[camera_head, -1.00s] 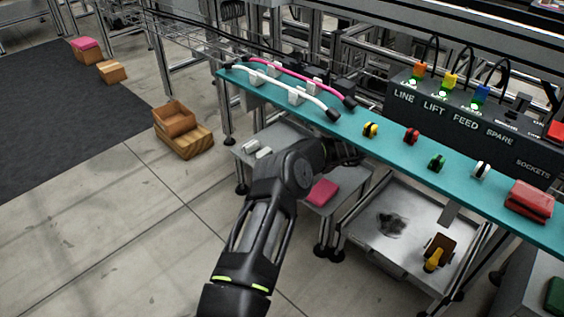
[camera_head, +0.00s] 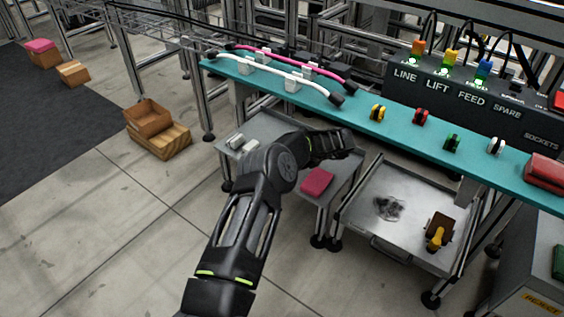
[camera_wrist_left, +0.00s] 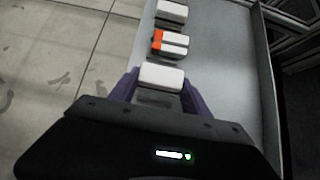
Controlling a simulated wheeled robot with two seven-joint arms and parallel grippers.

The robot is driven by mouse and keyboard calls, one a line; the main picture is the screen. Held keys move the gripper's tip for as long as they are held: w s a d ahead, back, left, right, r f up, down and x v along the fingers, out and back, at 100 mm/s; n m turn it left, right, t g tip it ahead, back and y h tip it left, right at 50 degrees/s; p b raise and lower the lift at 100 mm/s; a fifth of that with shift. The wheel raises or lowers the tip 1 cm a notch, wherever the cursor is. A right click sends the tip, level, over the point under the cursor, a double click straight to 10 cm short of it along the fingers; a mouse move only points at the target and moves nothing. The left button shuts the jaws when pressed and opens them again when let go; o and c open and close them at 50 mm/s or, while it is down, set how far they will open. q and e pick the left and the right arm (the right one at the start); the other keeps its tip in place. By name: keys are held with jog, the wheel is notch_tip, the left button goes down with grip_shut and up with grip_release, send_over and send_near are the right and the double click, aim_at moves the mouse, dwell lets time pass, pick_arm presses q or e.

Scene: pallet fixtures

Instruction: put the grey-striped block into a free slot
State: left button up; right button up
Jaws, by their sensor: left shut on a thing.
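My left gripper (camera_wrist_left: 160,88) is shut on a white-topped block (camera_wrist_left: 162,74) in the left wrist view, with a purple finger on each side. The block's front side looks grey; I cannot make out stripes on it. Beyond it on the grey tabletop (camera_wrist_left: 225,75) stand a white block with an orange end (camera_wrist_left: 171,44) and a whitish block (camera_wrist_left: 172,12). In the head view my left arm hides the gripper and the held block. Two whitish blocks (camera_head: 243,143) show there on the low grey table (camera_head: 285,130). No slot is clearly visible. My right gripper is out of view.
A teal shelf (camera_head: 315,110) runs above the low table, carrying pink and white cables and small coloured parts. A pink pad (camera_head: 317,182) lies on the low table. A metal tray (camera_head: 390,235) stands to the right. Wooden boxes (camera_head: 160,138) are on the floor at left.

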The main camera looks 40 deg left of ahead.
pick_arm(q)
jog(key=shift+d+r, duration=0.1)
jog(key=shift+r, duration=0.05)
jog(key=shift+f, duration=0.65)
jog(key=o, duration=1.5)
jog(key=shift+o, duration=0.2)
jog(key=shift+r, duration=0.1)
